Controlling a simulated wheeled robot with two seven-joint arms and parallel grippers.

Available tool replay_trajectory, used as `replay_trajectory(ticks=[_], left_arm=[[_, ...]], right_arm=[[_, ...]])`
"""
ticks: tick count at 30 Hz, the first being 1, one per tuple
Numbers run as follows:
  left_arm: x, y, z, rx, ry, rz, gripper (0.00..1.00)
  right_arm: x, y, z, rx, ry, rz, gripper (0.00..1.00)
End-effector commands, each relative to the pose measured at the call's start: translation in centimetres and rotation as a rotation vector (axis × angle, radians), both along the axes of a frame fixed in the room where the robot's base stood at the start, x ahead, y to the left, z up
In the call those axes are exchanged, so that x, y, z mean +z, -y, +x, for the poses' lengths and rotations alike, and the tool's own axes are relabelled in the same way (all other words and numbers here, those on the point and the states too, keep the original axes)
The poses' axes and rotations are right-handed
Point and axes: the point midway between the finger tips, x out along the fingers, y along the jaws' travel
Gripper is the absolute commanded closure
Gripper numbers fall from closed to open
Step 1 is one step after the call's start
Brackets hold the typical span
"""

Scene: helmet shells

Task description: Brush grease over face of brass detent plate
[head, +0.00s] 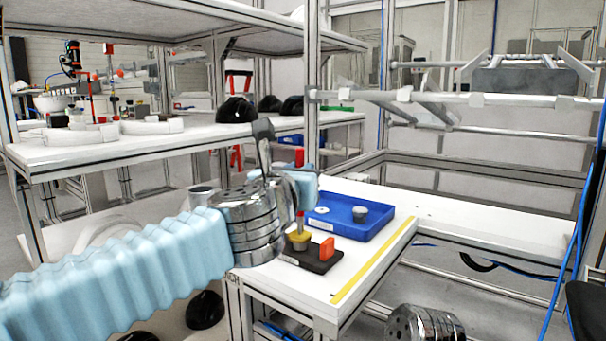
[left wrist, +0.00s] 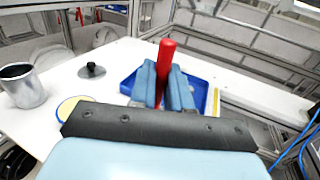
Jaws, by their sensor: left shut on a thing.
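My left gripper (head: 304,186) is shut on a brush with a red handle (head: 299,158). In the left wrist view the red handle (left wrist: 165,62) stands between the two blue fingers (left wrist: 164,88). The brush points down, and its lower end is at or just above a small yellow brass piece (head: 299,239), apparently the detent plate, on a black base (head: 313,257). I cannot tell whether the bristles touch it. An orange block (head: 327,247) stands on the base beside it. In the left wrist view the plate is hidden behind the gripper. My right gripper is not in view.
A blue tray (head: 385,222) with a grey round part (head: 360,213) stands behind the base. Yellow tape (head: 375,260) marks the table's right edge.

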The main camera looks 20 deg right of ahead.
Motion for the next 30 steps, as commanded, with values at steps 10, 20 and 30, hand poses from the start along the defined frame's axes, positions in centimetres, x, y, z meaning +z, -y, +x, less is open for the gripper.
replay_trajectory(ticks=[10, 20, 30], left_arm=[[-0.1, -0.8, 0.1, 0.001, 0.0, 0.001, 1.0], [-0.1, -1.4, -0.3, 0.001, -0.001, 0.001, 1.0], [-0.1, -2.0, -1.2, 0.001, -0.001, 0.001, 1.0]], right_arm=[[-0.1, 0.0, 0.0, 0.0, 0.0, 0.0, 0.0], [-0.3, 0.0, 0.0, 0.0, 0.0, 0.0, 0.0], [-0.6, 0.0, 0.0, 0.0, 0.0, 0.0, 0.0]])
